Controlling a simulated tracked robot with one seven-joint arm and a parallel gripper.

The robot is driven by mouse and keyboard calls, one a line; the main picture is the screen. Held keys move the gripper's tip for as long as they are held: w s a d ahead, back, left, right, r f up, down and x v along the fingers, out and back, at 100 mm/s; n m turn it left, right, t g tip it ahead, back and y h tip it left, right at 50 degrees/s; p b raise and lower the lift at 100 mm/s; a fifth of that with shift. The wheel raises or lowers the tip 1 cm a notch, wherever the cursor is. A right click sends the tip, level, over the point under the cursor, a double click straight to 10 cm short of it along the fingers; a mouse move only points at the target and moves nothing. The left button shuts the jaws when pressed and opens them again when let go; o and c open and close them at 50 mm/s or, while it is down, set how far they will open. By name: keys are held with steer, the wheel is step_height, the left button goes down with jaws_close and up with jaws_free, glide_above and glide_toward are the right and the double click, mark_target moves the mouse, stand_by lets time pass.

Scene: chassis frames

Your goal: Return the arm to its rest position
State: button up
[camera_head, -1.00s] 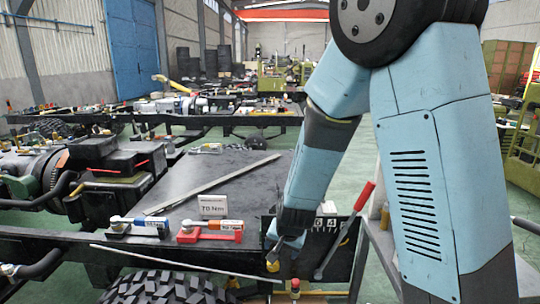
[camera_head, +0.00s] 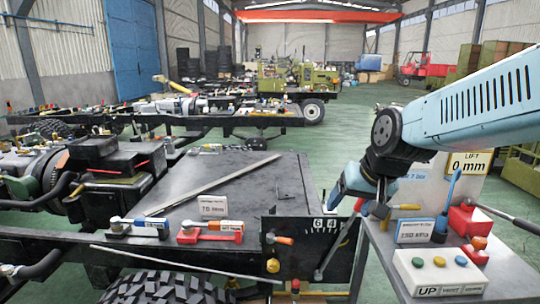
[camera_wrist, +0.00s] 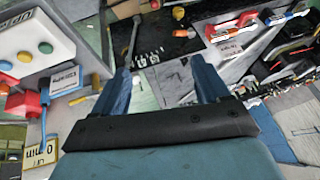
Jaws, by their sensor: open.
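My gripper (camera_head: 358,205) hangs at the end of my light-blue arm (camera_head: 490,105), which reaches in from the right edge of the head view. The gripper is beside the left edge of the grey cart at the right. Its two blue fingers are spread apart in the wrist view (camera_wrist: 160,75), with nothing between them. The wrench's red handle is largely hidden behind the gripper.
A cart (camera_head: 385,262) at the right bears a white button box (camera_head: 437,272), a red block (camera_head: 470,220) and a "LIFT 0 mm" sign (camera_head: 470,164). A dark chassis plate (camera_head: 275,185) lies left of the gripper, bearing two small torque tools. Green floor is open behind.

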steer(key=s+d+r+h, duration=0.2)
steer(key=s+d+r, duration=0.3)
steer(key=s, duration=0.4)
steer(key=shift+s+d+n, duration=0.3)
steer(key=shift+s+d, duration=0.1)
steer(key=shift+d, duration=0.05)
